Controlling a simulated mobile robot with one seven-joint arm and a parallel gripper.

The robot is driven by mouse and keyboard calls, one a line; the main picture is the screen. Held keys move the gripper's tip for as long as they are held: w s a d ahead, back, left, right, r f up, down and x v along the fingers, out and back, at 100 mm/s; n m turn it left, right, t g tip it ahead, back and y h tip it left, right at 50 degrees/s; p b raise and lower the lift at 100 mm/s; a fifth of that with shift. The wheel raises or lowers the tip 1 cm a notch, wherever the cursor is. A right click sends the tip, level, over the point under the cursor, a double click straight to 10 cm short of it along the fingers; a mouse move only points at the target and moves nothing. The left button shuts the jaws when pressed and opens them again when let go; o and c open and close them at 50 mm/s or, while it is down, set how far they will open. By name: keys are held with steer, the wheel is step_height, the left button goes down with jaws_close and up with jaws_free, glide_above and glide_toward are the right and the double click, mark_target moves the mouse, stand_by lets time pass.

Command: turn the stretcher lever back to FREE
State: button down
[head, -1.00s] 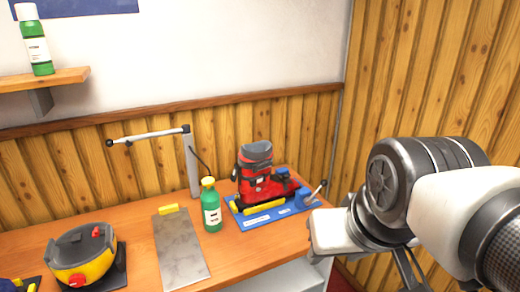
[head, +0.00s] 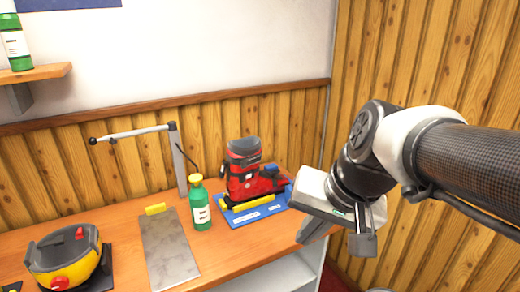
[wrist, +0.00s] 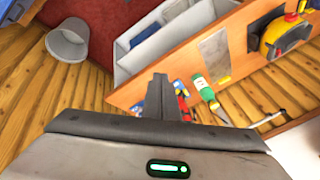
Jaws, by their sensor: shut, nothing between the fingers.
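The stretcher is a blue base (head: 252,214) at the right end of the bench, with a red and black boot (head: 243,176) upright on it. The boot shows small and partly covered in the wrist view (wrist: 182,105). The lever at the base's right end is hidden behind my gripper's white body in the head view, so its setting cannot be read. My gripper (head: 363,238) is right of the stretcher, apart from it, past the bench's right end. Its fingers (wrist: 165,97) are shut and empty in the wrist view, and they cover part of the stretcher.
A green bottle (head: 200,204) stands just left of the stretcher. A metal plate (head: 168,252), a lamp arm (head: 140,132) and a yellow-black device (head: 66,258) are farther left. A wooden wall (head: 430,85) rises at right. A grey bin (wrist: 68,42) stands on the floor.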

steer(key=w+d+f+m+t+y+b, duration=0.25)
steer(key=w+f+m+b, duration=0.35)
steer(key=w, duration=0.6)
steer(key=w+d+f+m+t+y+b, duration=0.1)
steer(key=w+d+f+m+y+b, duration=0.15)
steer(key=w+f+m+b, duration=0.7)
steer(key=w+d+f+m+t+h, duration=0.1)
steer(key=w+d+f+m+t, duration=0.1)
steer(key=w+d+f, duration=0.35)
steer(key=w+d+f+m+t+h, duration=0.1)
steer(key=w+d+f+m+t, duration=0.15)
steer(key=w+d, duration=0.5)
steer(key=w+d+f+m+t+h, duration=0.1)
steer(key=w+d+f+m+t, duration=0.1)
steer(key=w+d+f, duration=0.45)
steer(key=w, duration=0.2)
steer(key=w+a+b, duration=0.1)
steer(key=w, duration=0.2)
steer(key=w+r, duration=0.1)
steer(key=w, duration=0.1)
steer(key=shift+w+a+b, duration=0.15)
steer(key=shift+b, duration=0.2)
steer(key=a+r, duration=0.1)
steer(key=w+a+r, duration=0.1)
steer(key=r, duration=0.1)
steer(key=shift+a+r, duration=0.1)
steer(key=shift+a, duration=0.15)
steer(key=shift+d, duration=0.1)
